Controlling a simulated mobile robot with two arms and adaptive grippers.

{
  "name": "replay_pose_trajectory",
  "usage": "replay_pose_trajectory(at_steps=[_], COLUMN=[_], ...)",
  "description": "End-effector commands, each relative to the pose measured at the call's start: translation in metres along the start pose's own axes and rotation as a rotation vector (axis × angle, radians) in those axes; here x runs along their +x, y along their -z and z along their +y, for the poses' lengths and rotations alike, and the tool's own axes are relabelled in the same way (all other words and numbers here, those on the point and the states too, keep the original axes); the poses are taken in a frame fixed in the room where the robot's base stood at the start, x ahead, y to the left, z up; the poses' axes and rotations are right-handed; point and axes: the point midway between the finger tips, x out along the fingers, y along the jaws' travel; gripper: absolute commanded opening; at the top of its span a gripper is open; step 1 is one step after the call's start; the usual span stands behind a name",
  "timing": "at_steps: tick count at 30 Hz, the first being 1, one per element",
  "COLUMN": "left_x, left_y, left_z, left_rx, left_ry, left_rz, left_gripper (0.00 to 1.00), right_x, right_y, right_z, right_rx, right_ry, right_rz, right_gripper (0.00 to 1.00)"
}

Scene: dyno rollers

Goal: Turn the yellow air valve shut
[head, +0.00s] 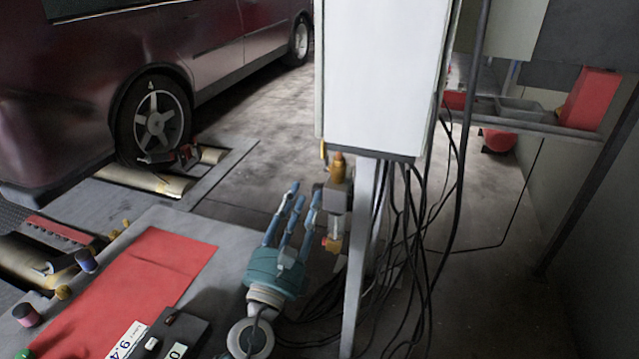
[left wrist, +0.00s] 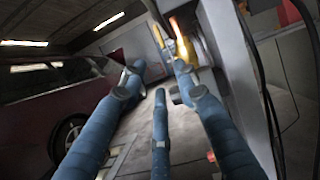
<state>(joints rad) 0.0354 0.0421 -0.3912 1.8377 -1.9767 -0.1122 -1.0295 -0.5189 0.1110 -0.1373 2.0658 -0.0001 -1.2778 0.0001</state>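The yellow air valve lever (head: 323,150) shows as a small yellow piece beside a brass fitting (head: 338,166) under the white cabinet. A grey valve body and a lower brass piece sit below it. In the left wrist view the yellow lever (left wrist: 180,42) is near the top, close to the tip of the right-hand finger. My left gripper (head: 303,192), with blue fingers and a teal palm, is just left of the valve. Its fingers are spread with nothing between them. Contact with the lever cannot be told. My right gripper is not in view.
The white cabinet (head: 383,75) stands on a grey post (head: 360,250) right beside the valve. Black cables (head: 408,230) hang behind the post. A grey table with a red mat (head: 150,285) is at lower left. A dark red car (head: 215,50) stands behind.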

Motion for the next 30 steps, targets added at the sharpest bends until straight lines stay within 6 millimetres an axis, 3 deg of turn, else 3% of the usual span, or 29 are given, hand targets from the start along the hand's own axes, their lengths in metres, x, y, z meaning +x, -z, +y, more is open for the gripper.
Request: replay_pose_trajectory(at_steps=[6, 21, 30], left_x=[0.012, 0.097, 0.110], left_y=[-0.026, -0.029, -0.029], left_z=[-0.009, -0.010, -0.010], left_rx=[0.114, 0.109, 0.108], left_ry=[0.018, 0.017, 0.018], left_rz=[-0.066, -0.062, -0.060], left_gripper=[0.31, 0.31, 0.31], right_x=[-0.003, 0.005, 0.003], right_y=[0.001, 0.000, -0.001], right_z=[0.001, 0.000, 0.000], right_rx=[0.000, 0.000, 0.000], right_ry=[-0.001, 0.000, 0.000], right_rz=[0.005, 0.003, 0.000], right_gripper=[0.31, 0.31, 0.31])
